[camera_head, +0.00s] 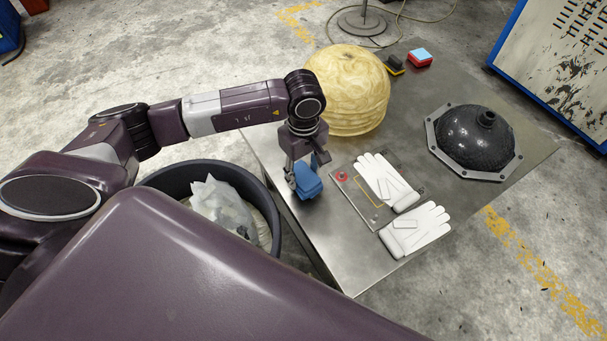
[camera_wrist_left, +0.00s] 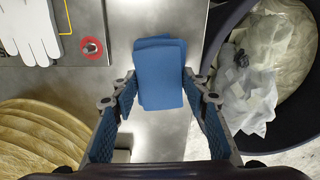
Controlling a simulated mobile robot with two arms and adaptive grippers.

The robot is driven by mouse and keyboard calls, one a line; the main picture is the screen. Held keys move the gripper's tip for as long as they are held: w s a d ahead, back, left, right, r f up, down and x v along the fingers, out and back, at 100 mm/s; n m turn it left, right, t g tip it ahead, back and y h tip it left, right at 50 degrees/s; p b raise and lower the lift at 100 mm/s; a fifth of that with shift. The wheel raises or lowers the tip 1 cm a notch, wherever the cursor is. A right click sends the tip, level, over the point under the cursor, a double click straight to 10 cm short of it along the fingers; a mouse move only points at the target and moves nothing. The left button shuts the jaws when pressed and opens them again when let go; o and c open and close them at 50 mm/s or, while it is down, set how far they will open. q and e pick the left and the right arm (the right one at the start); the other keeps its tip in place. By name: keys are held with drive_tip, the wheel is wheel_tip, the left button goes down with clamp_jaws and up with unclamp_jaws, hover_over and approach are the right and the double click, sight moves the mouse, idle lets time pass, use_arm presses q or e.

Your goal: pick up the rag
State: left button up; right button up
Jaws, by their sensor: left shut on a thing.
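The rag (camera_head: 308,183) is a folded blue cloth near the left edge of the metal table (camera_head: 365,262). My left gripper (camera_head: 304,172) points down and is shut on the rag. In the left wrist view the rag (camera_wrist_left: 160,72) sits between the two blue-padded fingers of the left gripper (camera_wrist_left: 160,88). I cannot tell whether the rag touches the table. My right gripper is not in view.
White gloves (camera_head: 415,229) and a panel with a red button (camera_head: 342,176) lie right of the rag. A dark bin (camera_head: 170,180) holding crumpled plastic stands left of the table. A yellowish ribbed dome (camera_head: 347,90) and a black dome (camera_head: 475,140) stand on the table.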

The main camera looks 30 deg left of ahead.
sight(303, 175)
use_arm(q)
wheel_tip(303, 175, up, 18)
drive_tip(key=p, duration=0.8)
drive_tip(key=shift+f, duration=0.15)
